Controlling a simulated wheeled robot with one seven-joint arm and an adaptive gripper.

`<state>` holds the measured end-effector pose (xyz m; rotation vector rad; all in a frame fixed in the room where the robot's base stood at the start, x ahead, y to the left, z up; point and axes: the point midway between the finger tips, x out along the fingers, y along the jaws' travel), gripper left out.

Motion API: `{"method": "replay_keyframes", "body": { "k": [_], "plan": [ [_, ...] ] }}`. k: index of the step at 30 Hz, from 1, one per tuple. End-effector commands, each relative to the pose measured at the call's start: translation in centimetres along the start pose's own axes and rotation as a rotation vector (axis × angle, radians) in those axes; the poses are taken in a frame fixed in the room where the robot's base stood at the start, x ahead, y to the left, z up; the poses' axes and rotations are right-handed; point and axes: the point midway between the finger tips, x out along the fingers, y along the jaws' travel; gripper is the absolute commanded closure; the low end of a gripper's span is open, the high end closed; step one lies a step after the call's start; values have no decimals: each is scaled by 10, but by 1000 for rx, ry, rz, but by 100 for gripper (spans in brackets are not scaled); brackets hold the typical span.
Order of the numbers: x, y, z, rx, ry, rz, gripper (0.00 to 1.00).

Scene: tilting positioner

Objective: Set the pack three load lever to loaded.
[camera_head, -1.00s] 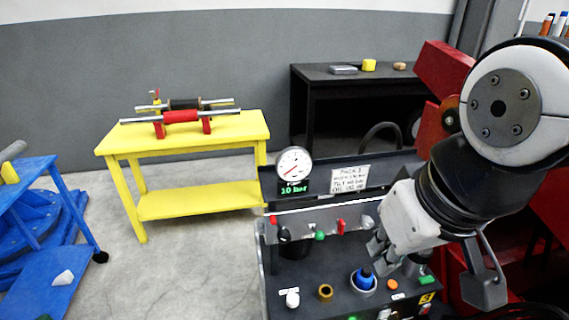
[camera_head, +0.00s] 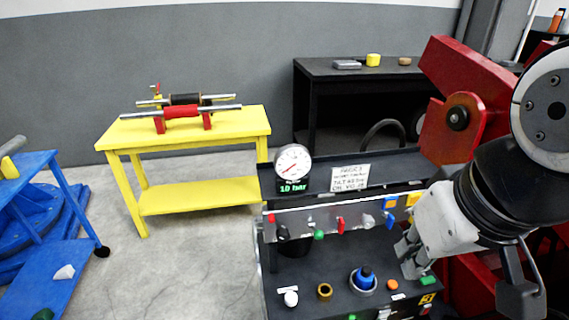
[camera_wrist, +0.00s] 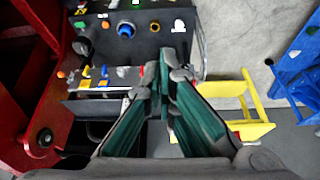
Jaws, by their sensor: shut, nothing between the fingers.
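A dark control console (camera_head: 335,262) stands in the lower middle of the head view. Its upright rear strip carries a row of small levers: a red one at the left end (camera_head: 271,218), a red one in the middle (camera_head: 341,224), a grey one (camera_head: 368,221) and a blue one (camera_head: 390,221). I cannot read which is pack three's load lever or its position. My gripper (camera_head: 405,258) is shut and empty, above the console's right part, just below and right of the blue lever. In the wrist view my gripper (camera_wrist: 174,70) shows its fingertips together before the console.
A dial gauge (camera_head: 292,161) with a green readout and a white sign (camera_head: 350,178) stand on the console. A blue knob (camera_head: 365,278) and several buttons sit on its deck. Red machinery (camera_head: 470,85) rises at the right. A yellow table (camera_head: 225,190) stands behind left.

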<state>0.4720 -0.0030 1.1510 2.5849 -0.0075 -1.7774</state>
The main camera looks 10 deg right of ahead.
Motion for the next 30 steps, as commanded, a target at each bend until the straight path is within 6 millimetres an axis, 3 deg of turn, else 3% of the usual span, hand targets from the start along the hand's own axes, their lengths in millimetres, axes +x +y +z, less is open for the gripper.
{"method": "replay_keyframes", "body": {
  "k": [5,14,23,30],
  "plan": [
    [8,1,-12,-6,-3,6,100],
    [58,3,-82,-51,-13,36,100],
    [136,2,-157,-108,-19,50,100],
    [214,-2,-206,-155,-22,44,100]
  ]
}}
